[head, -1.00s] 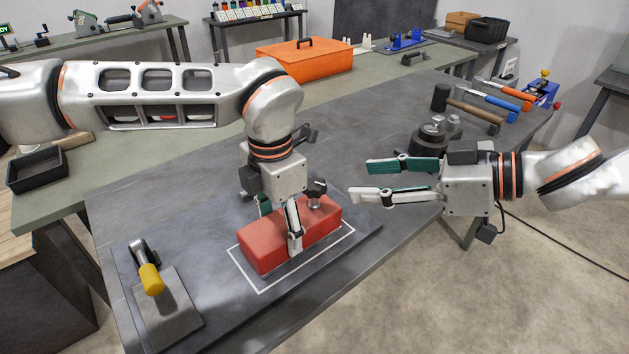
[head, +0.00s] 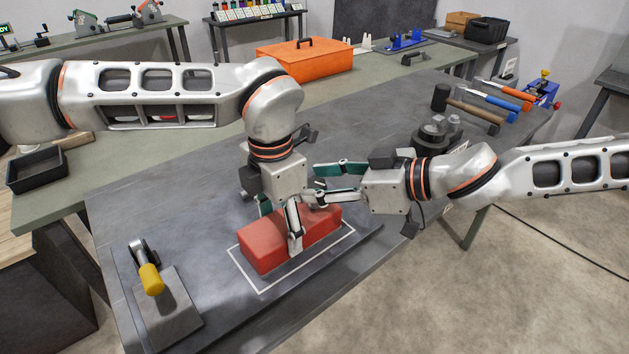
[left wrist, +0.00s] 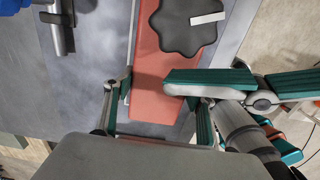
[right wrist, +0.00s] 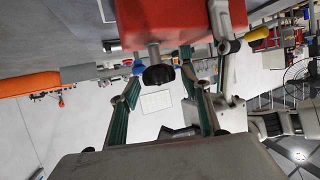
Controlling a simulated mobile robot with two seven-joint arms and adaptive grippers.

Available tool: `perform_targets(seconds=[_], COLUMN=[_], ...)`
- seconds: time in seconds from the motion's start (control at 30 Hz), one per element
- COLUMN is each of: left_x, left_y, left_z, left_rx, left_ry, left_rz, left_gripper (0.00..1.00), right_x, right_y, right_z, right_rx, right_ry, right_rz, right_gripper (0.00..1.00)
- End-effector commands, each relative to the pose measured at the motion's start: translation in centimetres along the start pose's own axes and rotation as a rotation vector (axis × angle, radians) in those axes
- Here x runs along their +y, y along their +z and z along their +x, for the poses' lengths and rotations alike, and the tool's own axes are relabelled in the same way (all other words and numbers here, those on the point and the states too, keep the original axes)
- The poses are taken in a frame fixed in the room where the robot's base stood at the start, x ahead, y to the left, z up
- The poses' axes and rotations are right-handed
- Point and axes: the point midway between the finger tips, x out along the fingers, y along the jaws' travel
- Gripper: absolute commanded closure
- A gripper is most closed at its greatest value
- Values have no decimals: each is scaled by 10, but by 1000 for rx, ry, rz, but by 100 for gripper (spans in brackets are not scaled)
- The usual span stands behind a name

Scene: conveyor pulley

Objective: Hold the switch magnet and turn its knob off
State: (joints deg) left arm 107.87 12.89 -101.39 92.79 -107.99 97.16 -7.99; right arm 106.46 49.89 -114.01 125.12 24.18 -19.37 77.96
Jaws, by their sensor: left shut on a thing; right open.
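The red switch magnet (head: 265,249) lies on the flat plate inside a white outline. My left gripper (head: 280,226) points down from above and is shut across the magnet's body. The magnet's black lobed knob (left wrist: 183,25) has a white bar mark on top in the left wrist view. My right gripper (head: 318,182) comes in level from the right, open, with its fingers at the knob. In the right wrist view the knob (right wrist: 158,75) on its metal stem shows between the spread fingertips; I cannot tell whether they touch it. In the head view the right gripper mostly hides the knob.
A dark round stack (head: 433,134) and several hammers (head: 475,115) lie behind my right arm. An orange toolbox (head: 304,60) stands on the back bench.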

Motion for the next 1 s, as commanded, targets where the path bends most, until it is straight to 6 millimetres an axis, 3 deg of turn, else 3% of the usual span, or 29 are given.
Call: perform_targets(seconds=[0.4, 0.57, 1.0], left_x=[0, 0, 0], left_y=[0, 0, 0], left_z=[0, 0, 0], left_rx=[0, 0, 0], left_ry=[0, 0, 0], left_rz=[1, 1, 1], left_gripper=[84, 84, 84], right_x=[0, 0, 0], right_y=[0, 0, 2], right_z=[8, 8, 9], right_rx=[1, 1, -7], right_ry=[1, 1, -47], right_rz=[-1, -1, -22], right_gripper=[53, 92, 92])
